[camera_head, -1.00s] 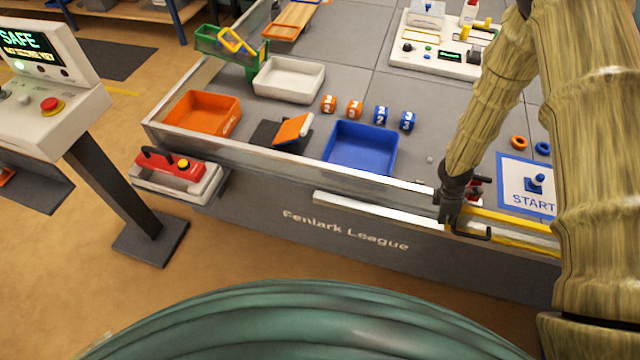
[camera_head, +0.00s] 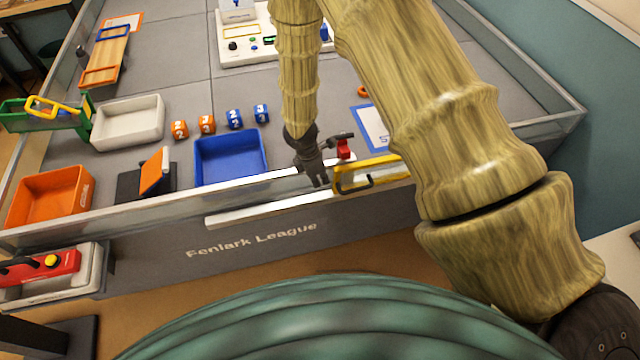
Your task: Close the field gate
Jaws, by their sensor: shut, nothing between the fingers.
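The field gate (camera_head: 378,174) is a yellow-framed panel at the front wall of the grey field, with a black handle (camera_head: 356,186) low on its front. A pale rail (camera_head: 262,211) runs along the front face to the left of it. My gripper (camera_head: 320,183) is shut and empty, pointing down at the gate's left end. I cannot tell whether it touches the gate. My arm hides the gate's right part. A small red part (camera_head: 344,149) shows just behind the gate, beside my gripper.
A blue bin (camera_head: 231,158) stands inside the wall left of my gripper, with several numbered blocks (camera_head: 207,124) behind it. An orange bin (camera_head: 48,196), a white tray (camera_head: 128,122) and a tilted orange flap (camera_head: 156,170) are farther left. A START mat (camera_head: 372,128) lies behind the gate.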

